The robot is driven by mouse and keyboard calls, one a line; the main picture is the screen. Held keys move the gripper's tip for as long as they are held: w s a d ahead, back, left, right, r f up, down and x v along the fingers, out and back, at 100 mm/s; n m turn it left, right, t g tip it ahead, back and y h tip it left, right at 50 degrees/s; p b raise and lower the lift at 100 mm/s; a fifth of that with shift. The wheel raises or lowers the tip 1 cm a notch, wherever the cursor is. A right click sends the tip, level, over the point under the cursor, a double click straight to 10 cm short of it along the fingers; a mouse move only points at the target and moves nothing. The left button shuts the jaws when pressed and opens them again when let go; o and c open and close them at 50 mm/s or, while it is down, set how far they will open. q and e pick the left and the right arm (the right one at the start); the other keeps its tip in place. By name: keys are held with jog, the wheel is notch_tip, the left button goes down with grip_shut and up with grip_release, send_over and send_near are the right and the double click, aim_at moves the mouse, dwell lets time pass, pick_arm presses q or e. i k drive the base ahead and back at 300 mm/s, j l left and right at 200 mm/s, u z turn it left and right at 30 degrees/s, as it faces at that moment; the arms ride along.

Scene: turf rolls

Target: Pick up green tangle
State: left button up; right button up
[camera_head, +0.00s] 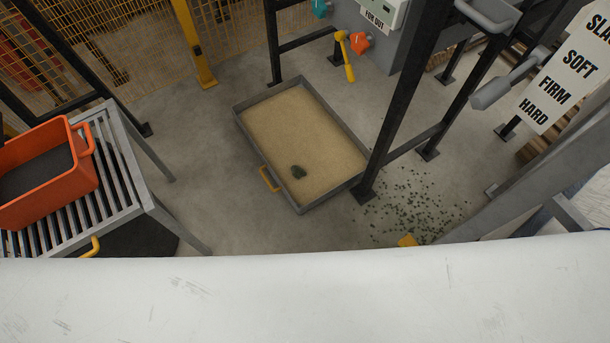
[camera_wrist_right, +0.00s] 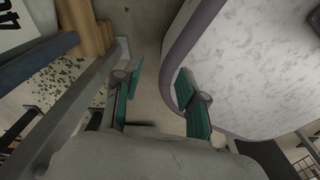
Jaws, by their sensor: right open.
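My left gripper is in neither view.
An orange crate (camera_head: 84,172) stands on a slatted grey table (camera_head: 130,180) at left. Dark posts (camera_head: 400,100) rise right of the tray. Green bits (camera_head: 415,208) litter the floor there. A yellow post (camera_head: 194,45) and mesh fence stand behind. Floor left of the tray is clear.

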aim_at(297, 172)
jog(key=i+j+u, duration=0.1)
jog(key=i+u, duration=0.25)
jog(key=i, duration=0.55)
